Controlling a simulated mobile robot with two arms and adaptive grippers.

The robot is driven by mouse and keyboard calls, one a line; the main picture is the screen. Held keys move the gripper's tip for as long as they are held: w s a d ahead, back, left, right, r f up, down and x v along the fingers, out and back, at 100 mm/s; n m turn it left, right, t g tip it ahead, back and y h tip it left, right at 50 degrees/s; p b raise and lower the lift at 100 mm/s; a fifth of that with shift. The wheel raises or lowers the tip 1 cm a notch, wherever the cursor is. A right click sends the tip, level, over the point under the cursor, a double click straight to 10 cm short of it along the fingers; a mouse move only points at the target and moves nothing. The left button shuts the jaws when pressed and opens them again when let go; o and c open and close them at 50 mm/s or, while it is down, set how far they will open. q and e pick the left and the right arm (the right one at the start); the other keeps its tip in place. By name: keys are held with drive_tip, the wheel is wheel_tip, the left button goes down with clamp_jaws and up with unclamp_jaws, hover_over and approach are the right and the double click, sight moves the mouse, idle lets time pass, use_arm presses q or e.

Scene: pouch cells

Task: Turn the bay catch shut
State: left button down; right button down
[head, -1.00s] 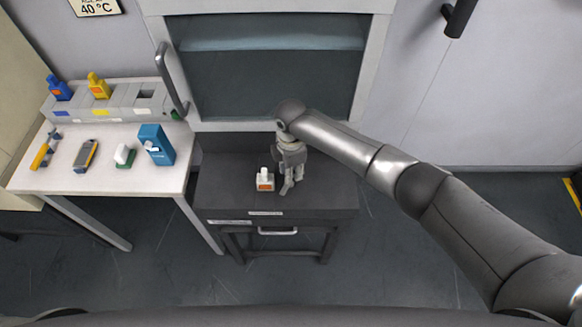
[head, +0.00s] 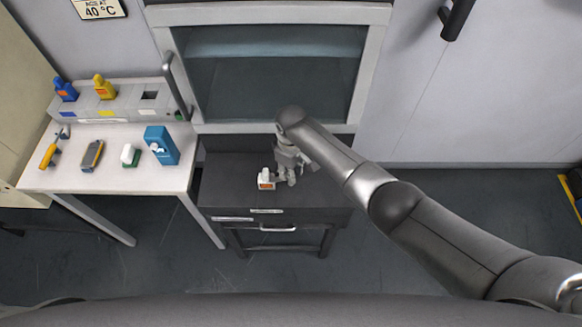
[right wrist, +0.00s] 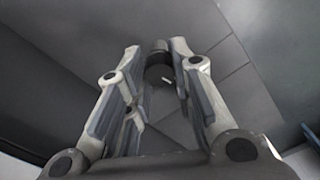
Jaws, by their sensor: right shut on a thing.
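In the right wrist view, the fingers of this gripper (right wrist: 157,58) are closed around a small dark round knob with a short white mark (right wrist: 160,74), which looks like the bay catch. The fingers hide most of it. In the head view the catch cannot be made out behind the fingers. My left gripper is not in view.
The dark bench (head: 230,199) has a front handle (head: 278,228) and stands below a glass-fronted cabinet (head: 275,90). A white table (head: 110,175) at left holds a grey rack (head: 125,103), a blue box (head: 160,146) and small tools. Bare floor lies in front.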

drive_tip(key=shift+m+p, duration=0.35)
drive_tip(key=shift+m, duration=0.85)
drive_tip(key=c, duration=1.2)
unclamp_jaws()
wheel_tip(320, 180, up, 12)
